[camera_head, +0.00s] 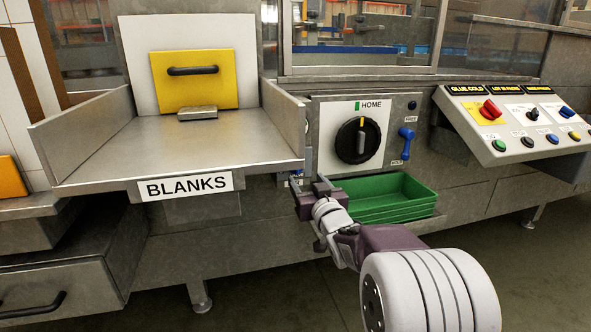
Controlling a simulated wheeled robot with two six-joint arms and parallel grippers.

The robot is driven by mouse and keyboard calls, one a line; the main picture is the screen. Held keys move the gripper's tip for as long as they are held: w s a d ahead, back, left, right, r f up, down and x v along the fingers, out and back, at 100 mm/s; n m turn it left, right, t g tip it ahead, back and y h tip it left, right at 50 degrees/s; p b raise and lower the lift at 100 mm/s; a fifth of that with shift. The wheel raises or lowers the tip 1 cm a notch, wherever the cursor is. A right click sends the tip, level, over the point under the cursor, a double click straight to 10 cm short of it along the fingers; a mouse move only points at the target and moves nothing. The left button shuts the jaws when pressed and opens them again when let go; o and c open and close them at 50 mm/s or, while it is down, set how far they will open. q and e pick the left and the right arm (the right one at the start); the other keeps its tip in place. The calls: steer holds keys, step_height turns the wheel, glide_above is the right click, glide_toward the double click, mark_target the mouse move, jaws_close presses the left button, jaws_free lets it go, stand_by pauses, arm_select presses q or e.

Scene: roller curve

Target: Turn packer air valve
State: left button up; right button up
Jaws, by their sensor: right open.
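My right gripper (309,187) is open, low in front of the machine, beside the right wall of the blanks tray. A small label and a bit of blue show just behind its fingertips, partly hidden by the tray and the gripper, so I cannot tell what part they belong to. A blue lever handle (406,142) sits on the panel to the right of the black dial, between two small labels. I cannot tell which of these is the packer air valve. I see no contact between the gripper and either. My left gripper is out of view.
The metal blanks tray (140,150) juts out left of the gripper. A black dial (358,140) under HOME is above right. Stacked green bins (385,195) lie close to the gripper's right. A button console (515,125) stands farther right.

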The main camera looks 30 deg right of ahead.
steer(key=b+x, duration=0.3)
steer(key=x, duration=0.5)
steer(key=shift+w, duration=0.4)
jaws_close()
steer(key=shift+n, duration=0.3)
steer(key=shift+a+f+n+b, duration=0.1)
steer(key=shift+n+b, duration=1.25)
steer(key=shift+n, duration=1.5)
steer(key=shift+a+f+n+b, duration=0.1)
steer(key=shift+n+b, duration=1.2)
steer(key=shift+n, duration=1.6)
steer(key=shift+a+f+n+b, duration=0.1)
steer(key=shift+n+b, duration=1.25)
steer(key=shift+n, duration=1.5)
